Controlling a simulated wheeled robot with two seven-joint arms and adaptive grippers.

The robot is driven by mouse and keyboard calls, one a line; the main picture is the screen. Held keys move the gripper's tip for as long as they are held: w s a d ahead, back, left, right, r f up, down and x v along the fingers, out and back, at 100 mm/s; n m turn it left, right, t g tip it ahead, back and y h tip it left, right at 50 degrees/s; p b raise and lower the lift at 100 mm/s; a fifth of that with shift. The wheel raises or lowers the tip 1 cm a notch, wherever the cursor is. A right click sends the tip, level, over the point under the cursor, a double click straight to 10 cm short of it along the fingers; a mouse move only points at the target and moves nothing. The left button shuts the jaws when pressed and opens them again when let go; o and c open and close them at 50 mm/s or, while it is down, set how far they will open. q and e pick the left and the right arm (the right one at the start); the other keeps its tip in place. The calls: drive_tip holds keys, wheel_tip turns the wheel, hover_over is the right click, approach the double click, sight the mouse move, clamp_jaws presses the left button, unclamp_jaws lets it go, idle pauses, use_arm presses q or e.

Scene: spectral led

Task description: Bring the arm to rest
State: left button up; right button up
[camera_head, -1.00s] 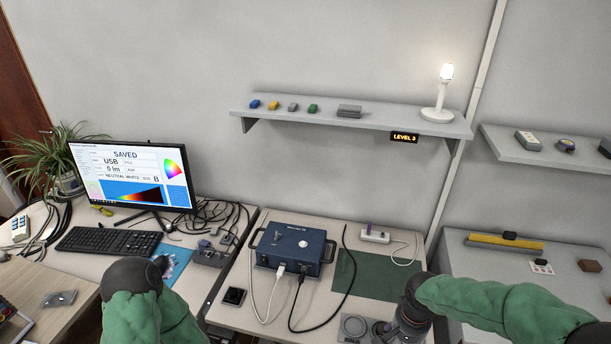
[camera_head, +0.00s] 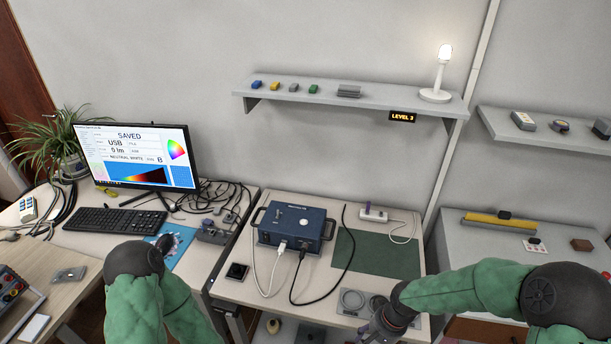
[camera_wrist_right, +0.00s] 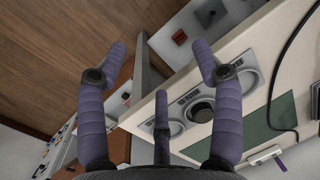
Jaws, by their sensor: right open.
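My right arm, in a green sleeve, comes in from the right in the head view. Its gripper (camera_head: 385,326) points down at the front edge of the middle table, beside the grey round fixtures (camera_head: 354,300), and its tips are partly cut off or hidden. In the right wrist view the purple fingers of the gripper (camera_wrist_right: 158,62) are spread wide with nothing between them. My left arm comes up from the bottom left, its black wrist in front of the blue mat. Its fingers are mostly hidden behind the wrist.
A blue instrument box (camera_head: 296,225) with cables and a green mat (camera_head: 376,254) occupy the middle table. A monitor (camera_head: 140,157) and keyboard (camera_head: 115,221) stand left. A wall shelf (camera_head: 350,101) holds a lit lamp (camera_head: 442,72). Wooden floor (camera_wrist_right: 60,50) shows below the table edge.

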drive_tip(key=s+a+f+n+y, duration=0.1)
drive_tip(key=s+a+f, duration=0.3)
drive_tip(key=f, duration=0.3)
drive_tip(key=s+a+f+n, duration=0.1)
drive_tip(key=s+a+f, duration=0.3)
drive_tip(key=s+f, duration=0.2)
drive_tip(key=shift+a+f+t+y, duration=0.3)
drive_tip(key=shift+f+y, duration=0.1)
drive_tip(key=shift+f, duration=0.2)
